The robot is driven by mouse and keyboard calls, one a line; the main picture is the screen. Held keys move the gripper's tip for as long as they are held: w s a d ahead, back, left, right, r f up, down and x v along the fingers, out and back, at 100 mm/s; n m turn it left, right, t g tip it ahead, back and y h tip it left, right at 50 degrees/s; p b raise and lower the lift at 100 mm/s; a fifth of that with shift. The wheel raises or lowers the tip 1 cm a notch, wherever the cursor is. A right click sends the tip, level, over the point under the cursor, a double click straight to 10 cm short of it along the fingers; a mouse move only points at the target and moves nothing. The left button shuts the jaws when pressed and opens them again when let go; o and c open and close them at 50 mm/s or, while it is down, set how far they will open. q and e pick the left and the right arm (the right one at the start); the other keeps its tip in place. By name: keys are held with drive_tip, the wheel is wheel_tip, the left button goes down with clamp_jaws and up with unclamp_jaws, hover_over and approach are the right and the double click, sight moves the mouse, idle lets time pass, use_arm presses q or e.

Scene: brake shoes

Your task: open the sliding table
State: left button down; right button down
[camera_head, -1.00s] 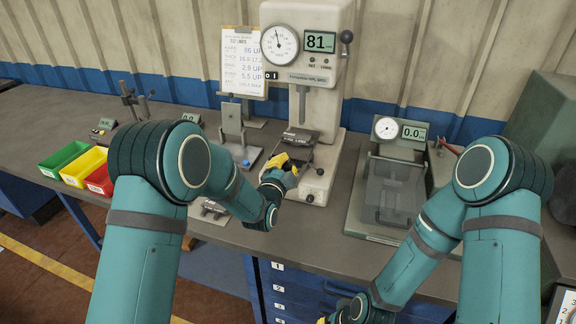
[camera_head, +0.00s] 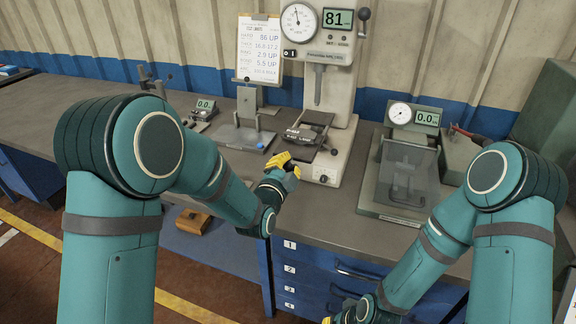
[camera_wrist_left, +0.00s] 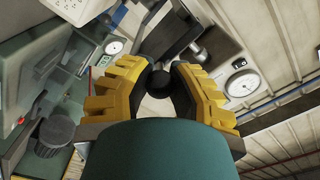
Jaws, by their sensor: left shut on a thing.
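The sliding table (camera_head: 318,119) is a dark plate at the foot of the pale hardness tester (camera_head: 333,83), right of the middle in the head view. A dark labelled piece, seemingly a brake shoe (camera_head: 306,143), lies at its front. My left gripper (camera_head: 287,163) is in front of and just below the table. In the left wrist view, its yellow fingers (camera_wrist_left: 160,78) are shut on a round black knob (camera_wrist_left: 158,84). How the knob joins the table is hidden. My right gripper (camera_head: 334,319) is low at the bottom edge, mostly cut off.
A gauge stand (camera_head: 402,165) with a clear cover stands on the bench to the right. A smaller stand (camera_head: 246,128) and a clipboard (camera_head: 259,50) are to the left. Blue drawers (camera_head: 318,268) are below the bench edge.

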use_arm(q)
drive_tip(key=c, duration=0.7)
unclamp_jaws()
drive_tip(key=shift+c, duration=0.2)
drive_tip(key=shift+s, duration=0.1)
drive_tip(key=v, duration=1.1)
drive_tip(key=shift+s, duration=0.35)
drive_tip(key=shift+a, duration=0.15)
